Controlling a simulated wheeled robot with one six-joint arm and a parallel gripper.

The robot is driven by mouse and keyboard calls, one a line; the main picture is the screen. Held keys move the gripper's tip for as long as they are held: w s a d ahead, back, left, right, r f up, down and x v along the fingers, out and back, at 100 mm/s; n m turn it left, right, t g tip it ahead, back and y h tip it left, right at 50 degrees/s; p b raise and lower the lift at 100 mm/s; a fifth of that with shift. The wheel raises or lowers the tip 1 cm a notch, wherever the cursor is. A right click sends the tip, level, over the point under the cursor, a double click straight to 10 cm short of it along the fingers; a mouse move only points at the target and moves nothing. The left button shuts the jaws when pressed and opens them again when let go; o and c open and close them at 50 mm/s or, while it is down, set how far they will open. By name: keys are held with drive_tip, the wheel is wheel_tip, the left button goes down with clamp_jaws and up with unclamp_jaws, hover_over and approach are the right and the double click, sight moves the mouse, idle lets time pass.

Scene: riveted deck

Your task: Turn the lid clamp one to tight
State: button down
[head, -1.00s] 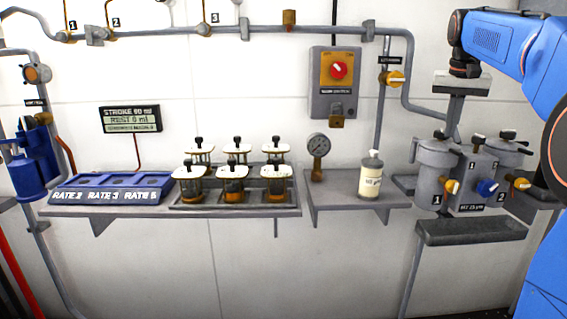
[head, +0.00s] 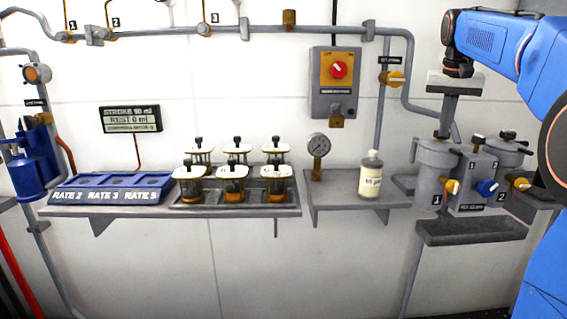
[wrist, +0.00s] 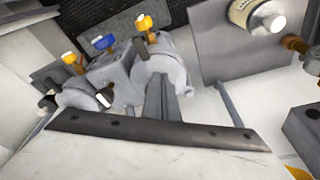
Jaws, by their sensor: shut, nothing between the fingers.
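The filter housing marked 1 (head: 434,165) stands on the right side of the wall, with a yellow knob (head: 452,186) at its front. It also shows in the wrist view (wrist: 165,68). My gripper (head: 443,132) points down with its fingers shut and empty, tips at or just above this housing's lid. In the wrist view the shut fingers (wrist: 160,98) cover the middle of the lid.
A blue knob (head: 487,187) sits between the housings, and a drip tray (head: 470,231) hangs below. A white bottle (head: 371,178) and a gauge (head: 318,146) stand on the shelf to the left. A grey pipe (head: 407,75) runs down the wall close to my gripper.

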drive_tip(key=shift+w+a, duration=0.5)
drive_tip(key=shift+a, duration=0.05)
idle(0.4)
drive_tip(key=shift+s+a, duration=0.25)
drive_tip(key=shift+a, duration=0.05)
drive_tip(key=w+v, duration=0.1)
drive_tip(key=v, duration=0.4)
drive_tip(key=shift+d+r, duration=0.3)
drive_tip(key=shift+r, duration=0.25)
drive_tip(key=shift+d, duration=0.1)
drive_tip(key=shift+s+d+f, duration=0.2)
drive_tip(key=shift+d+f, duration=0.3)
drive_tip(key=shift+f, duration=0.5)
drive_tip(key=shift+s+d+f, duration=0.15)
drive_tip(key=shift+d+f, duration=0.35)
drive_tip(key=shift+f, duration=0.5)
drive_tip(key=shift+s+d+f, duration=0.2)
drive_tip(key=shift+d+f, duration=0.3)
drive_tip(key=shift+f, duration=0.5)
